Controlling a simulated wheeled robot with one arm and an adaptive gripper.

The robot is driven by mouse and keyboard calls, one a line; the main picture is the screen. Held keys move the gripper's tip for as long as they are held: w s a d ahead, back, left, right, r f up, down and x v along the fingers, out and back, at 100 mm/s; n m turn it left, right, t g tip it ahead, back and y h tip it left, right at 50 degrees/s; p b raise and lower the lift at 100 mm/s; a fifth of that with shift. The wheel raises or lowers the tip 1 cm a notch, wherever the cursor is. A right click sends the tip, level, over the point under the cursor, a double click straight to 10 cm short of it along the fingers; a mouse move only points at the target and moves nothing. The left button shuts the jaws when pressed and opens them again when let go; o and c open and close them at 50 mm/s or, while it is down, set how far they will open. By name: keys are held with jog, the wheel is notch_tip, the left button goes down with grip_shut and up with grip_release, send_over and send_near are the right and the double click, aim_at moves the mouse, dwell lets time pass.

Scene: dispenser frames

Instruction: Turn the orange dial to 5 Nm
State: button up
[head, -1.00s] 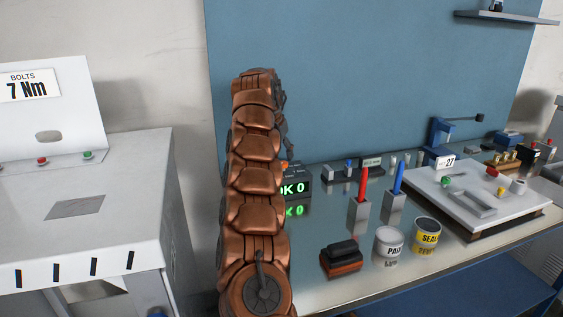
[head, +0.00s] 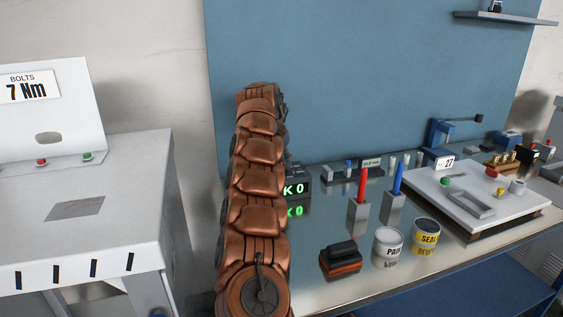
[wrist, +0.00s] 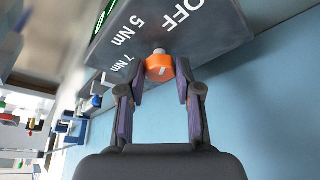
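The orange dial (wrist: 160,69) is on the face of a grey box (wrist: 222,32) in the wrist view. The labels OFF, 5 Nm and 7 Nm are printed near it. The dial has a short, slanted white mark; which label it points at is hard to tell.
The bench (head: 320,295) holds a red marker (head: 362,185), a blue marker (head: 398,178), PAINT (head: 388,246) and SEAL (head: 427,232) cans and a brush-like block (head: 341,258). A white machine with a 7 Nm sign (head: 26,89) stands left. A blue panel (head: 380,70) rises behind.

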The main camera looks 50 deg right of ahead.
grip_shut()
jog(key=shift+n, duration=0.3)
jog(key=shift+s+d+r+n+t+y, duration=0.15)
jog(key=shift+n+t, duration=0.1)
jog(key=shift+n, duration=0.3)
jog(key=shift+s+a+f+n+t+y, duration=0.15)
jog(key=shift+n+t, duration=0.1)
jog(key=shift+n, duration=0.3)
jog(key=n+p, duration=0.2)
jog(key=shift+d+r+n+t+y, duration=0.2)
jog(key=shift+n+t+y, duration=0.1)
jog(key=shift+t, duration=0.1)
jog(key=n+t+y+p, duration=0.1)
jog(key=n+p, duration=0.1)
jog(key=n, duration=0.2)
jog(key=shift+d, duration=0.1)
jog(key=shift+f+n+y+p, duration=0.15)
jog(key=shift+n+y+p, duration=0.45)
jog(key=shift+n, duration=0.6)
